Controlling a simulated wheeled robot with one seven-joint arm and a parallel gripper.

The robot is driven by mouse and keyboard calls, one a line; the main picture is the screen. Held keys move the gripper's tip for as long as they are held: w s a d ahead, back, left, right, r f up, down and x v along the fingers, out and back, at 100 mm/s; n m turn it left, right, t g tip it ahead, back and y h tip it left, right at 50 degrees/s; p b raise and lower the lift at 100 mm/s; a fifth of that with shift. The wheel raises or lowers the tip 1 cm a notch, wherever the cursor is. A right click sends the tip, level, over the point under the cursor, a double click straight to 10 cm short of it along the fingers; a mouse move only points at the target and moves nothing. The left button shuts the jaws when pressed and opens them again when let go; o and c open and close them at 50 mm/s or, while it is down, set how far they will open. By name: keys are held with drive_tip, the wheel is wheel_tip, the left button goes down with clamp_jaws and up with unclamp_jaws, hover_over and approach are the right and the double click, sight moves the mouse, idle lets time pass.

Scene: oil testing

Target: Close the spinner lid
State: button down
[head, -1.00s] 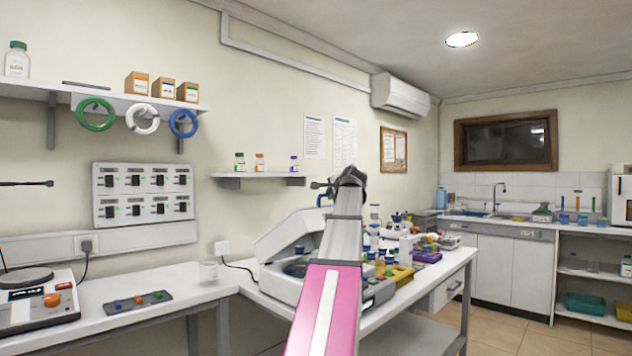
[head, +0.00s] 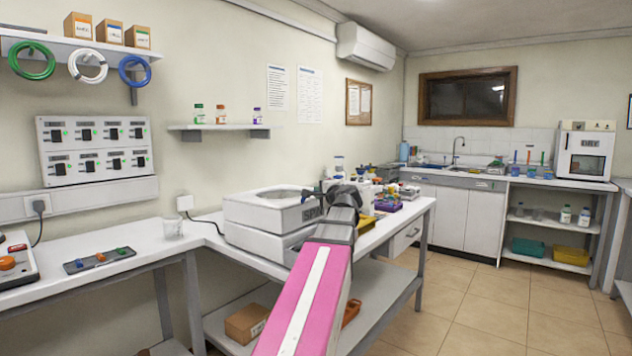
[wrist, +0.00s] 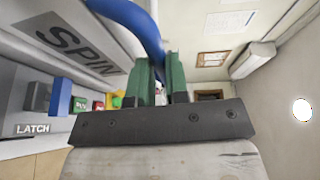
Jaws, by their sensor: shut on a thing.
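The spinner's white lid (head: 250,213) is lowered and close to level over its white base (head: 245,243) on the bench. I cannot tell whether it touches the base all along. The lid's front with dark "SPIN" lettering also shows in the wrist view (wrist: 50,25). My gripper (wrist: 161,75) has green fingers shut on the lid's curved blue handle (wrist: 135,18). A small blue latch (wrist: 61,97) is left of the fingers, near the word "LATCH". In the head view my arm covers the spinner's front right corner, and the handle is mostly hidden.
Racks and a purple box (head: 387,207) crowd the bench to the right. A wall shelf (head: 215,129) with small bottles hangs above. The floor at right is clear.

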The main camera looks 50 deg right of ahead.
drive_tip(key=shift+s+a+f, duration=0.1)
drive_tip(key=shift+s+f, duration=0.05)
drive_tip(key=shift+f, duration=0.5)
drive_tip(key=shift+s+f, duration=0.15)
drive_tip(key=shift+f, duration=0.5)
drive_tip(key=c, duration=1.1)
unclamp_jaws()
drive_tip(key=shift+f, duration=0.1)
drive_tip(key=shift+r, duration=0.2)
drive_tip(key=shift+s, duration=0.1)
drive_tip(key=v, duration=1)
drive_tip(key=shift+s, duration=0.3)
